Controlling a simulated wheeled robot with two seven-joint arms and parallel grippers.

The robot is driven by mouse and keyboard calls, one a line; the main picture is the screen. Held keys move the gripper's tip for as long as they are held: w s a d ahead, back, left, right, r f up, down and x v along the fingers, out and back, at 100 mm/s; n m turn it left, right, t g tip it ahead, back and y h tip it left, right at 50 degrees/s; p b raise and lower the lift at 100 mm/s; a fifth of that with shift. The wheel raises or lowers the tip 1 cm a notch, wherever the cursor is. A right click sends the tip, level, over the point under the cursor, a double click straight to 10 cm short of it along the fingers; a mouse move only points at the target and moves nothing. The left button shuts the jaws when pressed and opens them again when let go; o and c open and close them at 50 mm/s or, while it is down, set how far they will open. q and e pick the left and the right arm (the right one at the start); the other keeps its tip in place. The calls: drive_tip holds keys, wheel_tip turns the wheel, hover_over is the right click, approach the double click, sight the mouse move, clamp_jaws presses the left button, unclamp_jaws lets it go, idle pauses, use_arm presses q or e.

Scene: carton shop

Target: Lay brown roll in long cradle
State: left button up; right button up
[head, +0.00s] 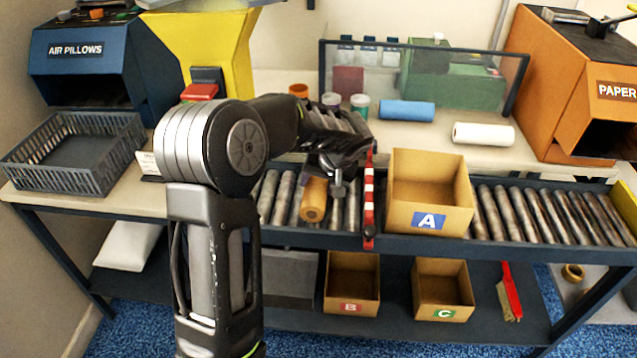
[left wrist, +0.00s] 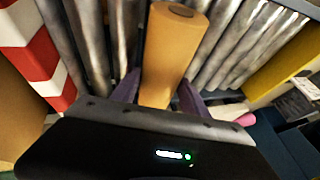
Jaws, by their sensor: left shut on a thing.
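The brown roll (head: 314,200) is over the metal rollers of the conveyor, left of the red-and-white striped bar. In the left wrist view the brown roll (left wrist: 176,45) stands out from between the two dark fingers, its round end facing up the picture. My left gripper (head: 325,172) is shut on it; the wrist view shows the left gripper (left wrist: 158,95) with a finger on each side of the roll. Whether the roll touches the conveyor rollers I cannot tell. I cannot make out a long cradle in either view. My right gripper is not in view.
The striped bar (head: 369,205) and carton A (head: 402,213) stand right of the roll. A blue roll (head: 406,110) and a white roll (head: 483,134) lie on the bench behind. A grey basket (head: 104,180) is at left. The conveyor's right part (head: 540,212) is clear.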

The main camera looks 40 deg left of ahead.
use_arm(q)
drive_tip(key=o, duration=1.6)
drive_tip(key=shift+f, duration=0.1)
drive_tip(key=shift+r, duration=0.3)
drive_tip(key=v, duration=1.1)
drive_tip(key=shift+d+r, duration=0.2)
drive_tip(key=shift+r, duration=0.1)
drive_tip(key=shift+s, duration=0.15)
